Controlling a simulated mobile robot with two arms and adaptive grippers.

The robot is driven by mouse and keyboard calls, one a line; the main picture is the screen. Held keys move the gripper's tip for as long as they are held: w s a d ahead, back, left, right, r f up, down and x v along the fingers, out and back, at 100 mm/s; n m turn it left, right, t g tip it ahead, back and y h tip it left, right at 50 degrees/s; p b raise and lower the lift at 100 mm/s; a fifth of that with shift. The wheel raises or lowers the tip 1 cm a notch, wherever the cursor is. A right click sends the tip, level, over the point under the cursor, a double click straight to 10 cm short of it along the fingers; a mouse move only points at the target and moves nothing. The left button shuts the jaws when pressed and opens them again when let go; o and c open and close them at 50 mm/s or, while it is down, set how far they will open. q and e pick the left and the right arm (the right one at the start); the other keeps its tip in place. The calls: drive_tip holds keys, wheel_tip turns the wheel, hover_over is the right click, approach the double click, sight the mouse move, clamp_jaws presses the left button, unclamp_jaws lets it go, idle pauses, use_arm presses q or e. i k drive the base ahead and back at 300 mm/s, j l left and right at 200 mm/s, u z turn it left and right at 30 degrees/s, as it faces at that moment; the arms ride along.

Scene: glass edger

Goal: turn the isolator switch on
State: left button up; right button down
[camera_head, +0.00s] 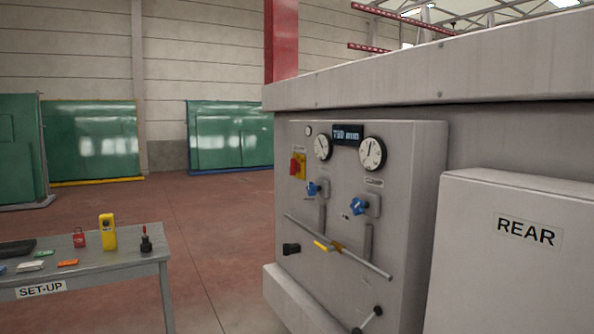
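The isolator switch (298,166) is a red handle on a yellow plate, at the upper left of a grey control panel (408,200) in the head view. The handle looks roughly upright, but it is too small to read its position marking. Neither of my grippers shows in the view, and nothing covers the switch.
The panel also carries two dials (372,153), a small display (347,135), blue valve knobs (359,206) and a rail with a yellow lever (323,246). A grey box marked REAR (510,280) stands right. A SET-UP table (120,262) stands left, with open floor between.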

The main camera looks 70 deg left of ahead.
sight(295, 166)
drive_tip(key=u, duration=0.45)
drive_tip(key=j+u, duration=0.1)
drive_tip(key=u, duration=0.85)
drive_tip(key=i+u, duration=0.1)
drive_tip(key=u, duration=0.85)
drive_tip(key=i+j+z, duration=0.15)
drive_tip(key=i+j, duration=0.3)
drive_tip(key=i+j+z, duration=0.15)
drive_tip(key=i+j, duration=0.3)
drive_tip(key=j, duration=0.2)
